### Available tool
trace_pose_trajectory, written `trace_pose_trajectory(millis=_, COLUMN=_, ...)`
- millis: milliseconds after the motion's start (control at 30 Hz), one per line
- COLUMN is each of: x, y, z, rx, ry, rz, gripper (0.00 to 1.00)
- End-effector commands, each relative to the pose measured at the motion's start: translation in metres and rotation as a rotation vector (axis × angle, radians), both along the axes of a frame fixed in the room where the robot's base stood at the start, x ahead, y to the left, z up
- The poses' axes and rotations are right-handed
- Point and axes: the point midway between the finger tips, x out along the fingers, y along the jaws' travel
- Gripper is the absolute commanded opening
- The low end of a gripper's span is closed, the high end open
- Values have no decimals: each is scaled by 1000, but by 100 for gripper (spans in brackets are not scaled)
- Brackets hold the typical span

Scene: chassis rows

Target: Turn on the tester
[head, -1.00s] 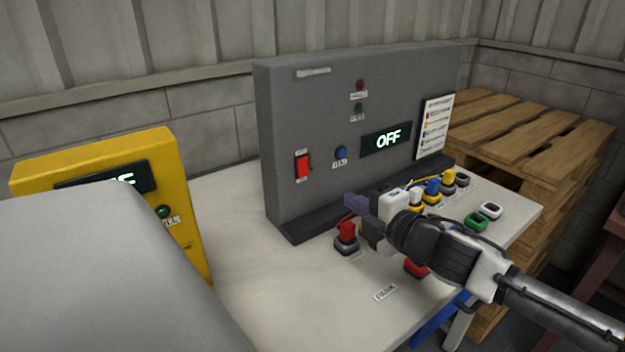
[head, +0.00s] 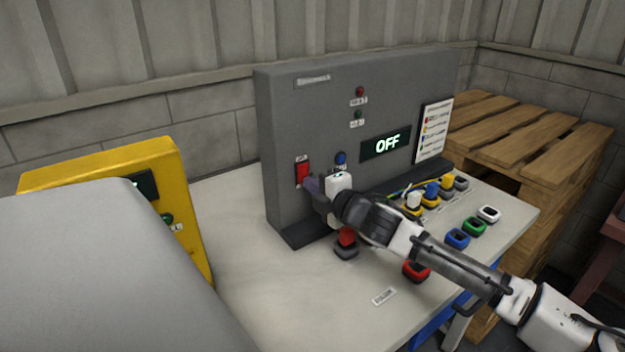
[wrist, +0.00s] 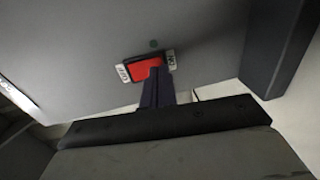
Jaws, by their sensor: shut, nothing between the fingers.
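The tester is a grey upright panel (head: 300,120) at the back of the table, and its display (head: 386,143) reads OFF. A red rocker switch (head: 303,173) is on the panel's lower left. The switch also shows in the wrist view (wrist: 143,69), with an OFF label on its left and an ON label on its right. My gripper (head: 311,187) is shut and empty, with its fingertips right at the switch. In the wrist view the fingertips (wrist: 157,72) overlap the switch's right part, toward the ON label. I cannot tell whether they touch it.
A blue button (head: 341,158) is right of the switch. Coloured connectors with wires stand along the panel's foot; a red one (head: 347,238) is below my gripper. Loose coloured sockets (head: 475,227) lie at the right. A yellow box (head: 110,165) stands at the left. The table's left part (head: 250,270) is clear.

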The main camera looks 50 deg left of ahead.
Motion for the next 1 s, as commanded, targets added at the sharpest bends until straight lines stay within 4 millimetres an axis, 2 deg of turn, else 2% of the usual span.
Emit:
trace_pose_trajectory(millis=400, x=1, y=4, z=-1, rx=0, ry=0, rz=-1, gripper=0)
trace_pose_trajectory(millis=567, x=0, y=7, z=-8, rx=31, ry=1, rz=1, gripper=0)
trace_pose_trajectory(millis=633, x=0, y=8, z=-2, rx=39, ry=-3, rz=0, gripper=0)
trace_pose_trajectory(millis=1000, x=-1, y=9, z=-3, rx=38, ry=-3, rz=2, gripper=0)
